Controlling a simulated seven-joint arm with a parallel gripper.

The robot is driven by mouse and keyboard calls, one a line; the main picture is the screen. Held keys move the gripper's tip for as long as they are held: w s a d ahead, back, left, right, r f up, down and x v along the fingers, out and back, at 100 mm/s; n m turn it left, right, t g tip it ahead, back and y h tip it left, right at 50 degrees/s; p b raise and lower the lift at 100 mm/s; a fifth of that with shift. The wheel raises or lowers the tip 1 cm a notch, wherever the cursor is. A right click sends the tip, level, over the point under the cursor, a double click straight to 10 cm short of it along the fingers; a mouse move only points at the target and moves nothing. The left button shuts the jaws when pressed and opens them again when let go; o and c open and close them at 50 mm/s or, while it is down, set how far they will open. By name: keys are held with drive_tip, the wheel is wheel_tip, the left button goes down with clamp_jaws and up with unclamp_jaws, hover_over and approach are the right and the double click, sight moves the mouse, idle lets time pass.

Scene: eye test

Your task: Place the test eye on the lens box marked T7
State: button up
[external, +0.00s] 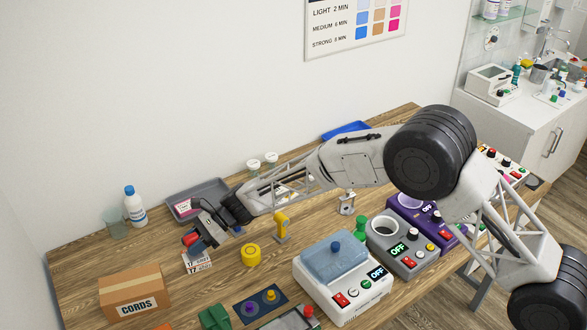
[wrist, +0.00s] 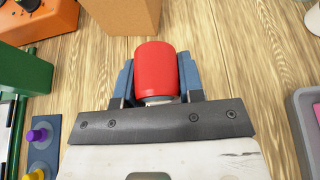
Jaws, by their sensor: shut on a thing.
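A red cylinder (external: 191,238), seemingly the test eye, is between the jaws of my gripper (external: 197,238). In the wrist view my gripper (wrist: 157,82) has its blue fingers on both sides of the red cylinder (wrist: 156,68), shut on it. A pale edge shows at its near end. A small white box (external: 198,264) with dark marks that read like 17 or T7 stands just below the gripper in the external view. Its top is partly covered by the gripper and the cylinder. I cannot tell whether they touch. The white box is not visible in the wrist view.
A brown CORDS carton (external: 135,296) stands at the front left. A yellow roll (external: 251,255) and a yellow upright item (external: 281,226) are right of the gripper. A grey tray (external: 209,186) and a bottle (external: 134,206) stand behind.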

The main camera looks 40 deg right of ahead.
idle(0.3)
drive_tip(key=o, duration=1.1)
drive_tip(key=shift+f, duration=0.1)
drive_tip(key=shift+c, duration=0.2)
drive_tip(key=shift+d+r, duration=0.1)
drive_tip(key=shift+r, duration=0.1)
drive_tip(key=shift+d+r, duration=0.3)
drive_tip(key=shift+d, duration=0.3)
drive_tip(key=v, duration=1)
drive_tip(key=shift+d, duration=0.25)
